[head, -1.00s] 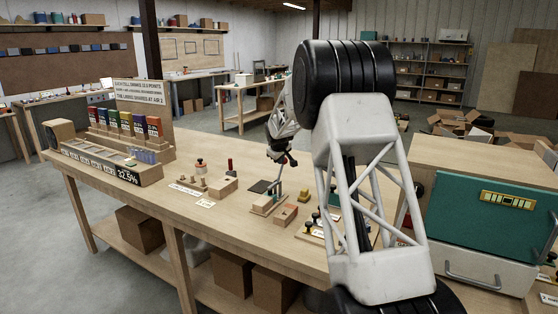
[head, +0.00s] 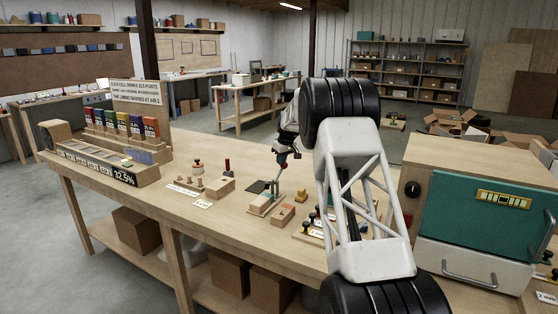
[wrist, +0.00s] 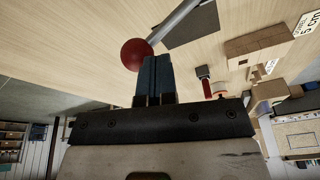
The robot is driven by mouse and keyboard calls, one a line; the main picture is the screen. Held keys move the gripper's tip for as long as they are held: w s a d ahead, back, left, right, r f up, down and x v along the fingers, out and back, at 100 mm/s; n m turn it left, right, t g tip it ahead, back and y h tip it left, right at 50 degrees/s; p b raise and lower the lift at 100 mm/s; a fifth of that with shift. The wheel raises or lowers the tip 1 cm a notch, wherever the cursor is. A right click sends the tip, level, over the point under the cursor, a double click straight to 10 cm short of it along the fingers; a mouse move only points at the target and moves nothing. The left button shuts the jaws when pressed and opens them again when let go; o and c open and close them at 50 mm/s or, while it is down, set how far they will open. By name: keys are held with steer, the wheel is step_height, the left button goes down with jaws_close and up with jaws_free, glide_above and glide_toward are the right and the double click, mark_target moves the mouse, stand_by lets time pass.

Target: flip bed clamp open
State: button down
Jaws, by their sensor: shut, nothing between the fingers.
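The bed clamp (head: 262,204) is a small wooden block with green on top, standing on the bench. Its metal lever (head: 276,178) rises steeply, leaning slightly right, to a red ball knob (head: 282,160). In the wrist view the red knob (wrist: 136,54) is just left of my fingertips, with the grey lever (wrist: 180,24) running up and right from it. My gripper (head: 292,153) is shut and empty at the lever's top; it also shows in the wrist view (wrist: 157,62). I cannot tell whether the fingers touch the knob. The clamp's base is not clear in the wrist view.
A dark flat pad (head: 256,187) lies left of the clamp. A small wooden block with an orange top (head: 284,215) stands to its right. A teal-fronted box (head: 485,220) stands at the right.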

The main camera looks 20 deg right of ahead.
steer(key=shift+w+d+f+g+y, duration=0.4)
steer(key=shift+d+f+g+y, duration=0.05)
steer(key=shift+f+g+y, duration=0.2)
steer(key=shift+w+d+f+g+y, duration=0.4)
steer(key=shift+d+f+g+y, duration=0.05)
steer(key=shift+f+g+y, duration=0.15)
steer(key=shift+w+d+f, duration=0.2)
steer(key=shift+f, duration=0.5)
steer(key=shift+a+r, duration=0.25)
steer(key=shift+r, duration=0.25)
steer(key=r, duration=0.1)
steer(key=a+r, duration=0.1)
steer(key=r, duration=0.1)
steer(key=shift+s+a, duration=0.25)
steer(key=shift+s, duration=0.1)
steer(key=v, duration=1)
steer(key=shift+w+d, duration=0.25)
steer(key=shift+d, duration=0.05)
steer(key=shift+f, duration=0.1)
